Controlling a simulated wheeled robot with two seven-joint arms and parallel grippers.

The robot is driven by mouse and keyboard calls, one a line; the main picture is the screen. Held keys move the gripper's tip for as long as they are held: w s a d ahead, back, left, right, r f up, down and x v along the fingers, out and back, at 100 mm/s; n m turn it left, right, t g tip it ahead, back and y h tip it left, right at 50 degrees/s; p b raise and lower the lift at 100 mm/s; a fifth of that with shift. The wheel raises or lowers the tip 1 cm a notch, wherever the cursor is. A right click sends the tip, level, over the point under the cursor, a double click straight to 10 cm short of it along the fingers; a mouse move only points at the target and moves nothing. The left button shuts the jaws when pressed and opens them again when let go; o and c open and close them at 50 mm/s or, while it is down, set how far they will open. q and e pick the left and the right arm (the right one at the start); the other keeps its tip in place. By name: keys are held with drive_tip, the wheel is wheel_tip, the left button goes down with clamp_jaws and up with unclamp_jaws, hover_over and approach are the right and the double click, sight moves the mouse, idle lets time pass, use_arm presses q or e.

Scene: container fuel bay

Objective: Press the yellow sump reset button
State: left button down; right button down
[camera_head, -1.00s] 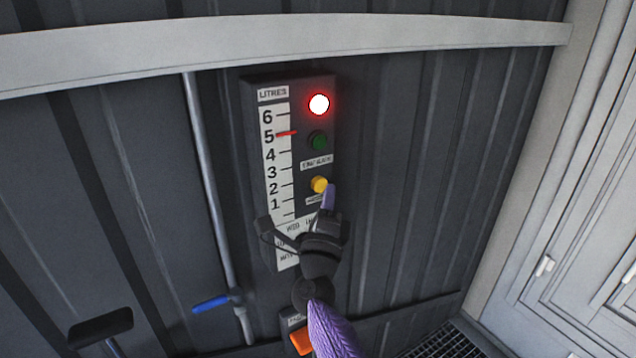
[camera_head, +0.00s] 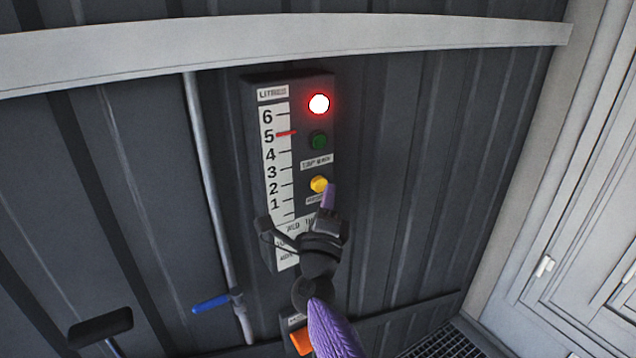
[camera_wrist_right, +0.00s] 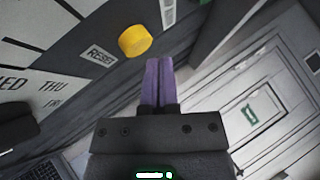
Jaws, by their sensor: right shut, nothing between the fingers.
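The yellow reset button (camera_head: 319,184) sits on the dark gauge panel (camera_head: 327,230), below a dark green lamp (camera_head: 319,140) and a lit red lamp (camera_head: 318,104). In the right wrist view the yellow button (camera_wrist_right: 135,41) stands out from the panel beside a RESET label (camera_wrist_right: 101,55). My right gripper (camera_head: 328,192) is shut and empty, its purple fingertips just below and right of the button. In the right wrist view the fingertips (camera_wrist_right: 159,62) are close to the button, with a small gap beside it in the picture. My left gripper is not in view.
A grey pipe with a blue lever (camera_head: 211,304) runs left of the panel. An orange part (camera_head: 301,341) is below it. A pale beam (camera_head: 290,45) crosses above. A white door (camera_head: 570,250) stands at the right. The wall right of the panel is clear.

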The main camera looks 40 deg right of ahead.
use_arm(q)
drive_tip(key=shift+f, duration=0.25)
use_arm(e)
drive_tip(key=shift+w, duration=0.4)
use_arm(q)
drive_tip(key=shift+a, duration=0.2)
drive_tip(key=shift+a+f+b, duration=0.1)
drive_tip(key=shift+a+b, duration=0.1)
drive_tip(key=shift+b, duration=0.1)
use_arm(e)
drive_tip(key=shift+w, duration=0.15)
